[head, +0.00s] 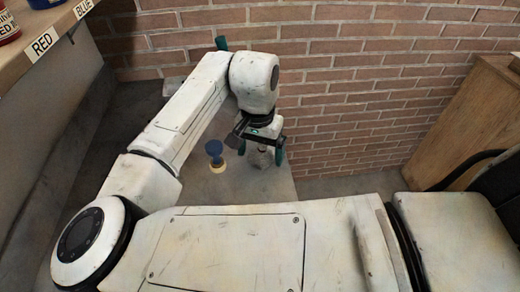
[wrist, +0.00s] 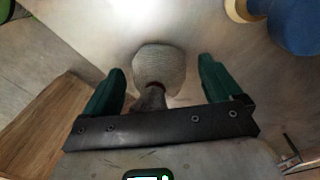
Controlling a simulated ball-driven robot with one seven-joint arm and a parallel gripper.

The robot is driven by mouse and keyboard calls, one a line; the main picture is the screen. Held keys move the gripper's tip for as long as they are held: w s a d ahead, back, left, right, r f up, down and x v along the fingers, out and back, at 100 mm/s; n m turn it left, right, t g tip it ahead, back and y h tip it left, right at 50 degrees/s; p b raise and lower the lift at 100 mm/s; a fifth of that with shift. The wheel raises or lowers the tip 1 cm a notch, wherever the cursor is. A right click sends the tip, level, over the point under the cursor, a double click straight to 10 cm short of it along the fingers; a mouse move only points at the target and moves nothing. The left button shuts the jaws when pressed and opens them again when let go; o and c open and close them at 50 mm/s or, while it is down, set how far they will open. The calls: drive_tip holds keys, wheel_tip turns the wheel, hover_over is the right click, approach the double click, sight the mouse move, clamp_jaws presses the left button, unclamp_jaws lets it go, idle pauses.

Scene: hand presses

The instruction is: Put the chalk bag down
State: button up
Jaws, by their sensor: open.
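The chalk bag (wrist: 159,66) is a pale grey, rounded bag with a narrower dark neck pointing toward the wrist camera. It appears to stand on the grey worktop (head: 225,185). My gripper (wrist: 160,68) is open, with one green finger on each side of the bag. A gap shows between the bag and each finger in the wrist view. In the head view my gripper (head: 261,155) points down at the worktop, and the greyish bag shows only partly between its fingers.
A blue-handled press with a yellowish base (head: 214,152) stands just left of my gripper; its blue top also shows in the wrist view (wrist: 295,25). A shelf with RED and BLUE labels (head: 45,43) is at upper left. A brick wall (head: 345,80) is behind, a wooden cabinet (head: 460,125) at right.

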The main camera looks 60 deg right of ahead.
drive_tip(key=shift+r, duration=0.1)
drive_tip(key=r, duration=1.2)
drive_tip(key=shift+w+a+r+p, duration=0.1)
drive_tip(key=shift+w+p, duration=0.1)
drive_tip(key=shift+p, duration=0.2)
